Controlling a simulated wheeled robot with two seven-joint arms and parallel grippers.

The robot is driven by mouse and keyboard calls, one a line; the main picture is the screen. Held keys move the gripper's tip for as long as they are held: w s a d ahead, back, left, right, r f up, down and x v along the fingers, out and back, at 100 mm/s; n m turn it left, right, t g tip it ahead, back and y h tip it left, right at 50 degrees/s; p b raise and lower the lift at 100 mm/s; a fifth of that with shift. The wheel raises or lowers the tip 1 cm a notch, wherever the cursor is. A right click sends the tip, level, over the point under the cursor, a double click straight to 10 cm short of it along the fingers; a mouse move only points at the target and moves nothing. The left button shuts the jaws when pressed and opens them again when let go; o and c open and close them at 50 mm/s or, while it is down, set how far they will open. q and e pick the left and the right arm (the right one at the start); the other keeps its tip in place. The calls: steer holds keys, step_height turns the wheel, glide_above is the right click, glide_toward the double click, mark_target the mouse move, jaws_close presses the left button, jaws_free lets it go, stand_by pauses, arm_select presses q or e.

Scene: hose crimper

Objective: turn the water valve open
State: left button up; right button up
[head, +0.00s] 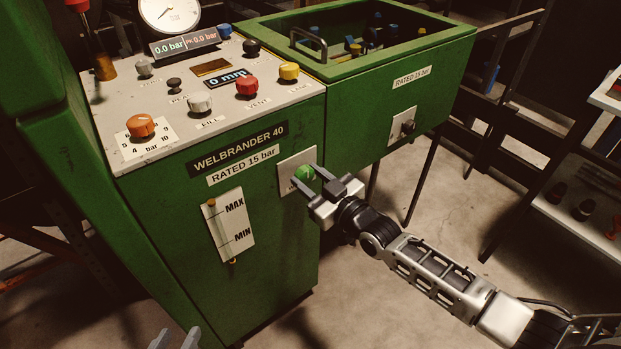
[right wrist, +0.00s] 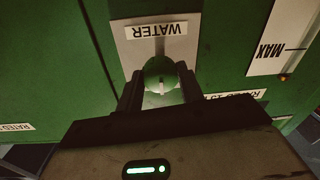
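The water valve is a round green knob (head: 304,174) on a pale plate on the front of the green machine. In the right wrist view the knob (right wrist: 160,74) has a white pointer mark, and the upside-down label WATER (right wrist: 157,30) is above it. My right gripper (head: 309,177) is at the knob with one finger on each side. In the right wrist view its fingers (right wrist: 160,88) sit close against the knob's sides; whether they press on it is unclear. My left gripper (head: 175,341) shows only its spread fingertips at the bottom edge, away from the valve.
The sloped control panel (head: 185,125) carries several knobs and a gauge (head: 170,14); the display reads 0.0 bar. A MAX/MIN level plate (head: 229,222) is left of the valve. A green open bin (head: 380,110) with a black switch (head: 407,127) stands right. A shelf is at far right.

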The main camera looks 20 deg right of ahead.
steer(key=c, duration=0.3)
steer(key=m, duration=0.4)
steer(key=shift+m, duration=0.3)
steer(key=m+b, duration=0.1)
steer(key=m, duration=0.2)
steer(key=shift+f+m, duration=0.1)
steer(key=shift+m, duration=0.3)
steer(key=m, duration=0.3)
steer(key=shift+m+t+b, duration=0.3)
steer(key=shift+m+b, duration=0.05)
steer(key=shift+m, duration=0.05)
steer(key=m, duration=0.3)
steer(key=shift+m+b, duration=0.3)
steer(key=shift+b, duration=0.05)
arm_select(q)
steer(key=shift+f, duration=0.6)
arm_select(e)
steer(key=shift+m+h, duration=0.3)
steer(key=shift+m, duration=1.1)
arm_select(q)
steer(key=shift+d, duration=0.1)
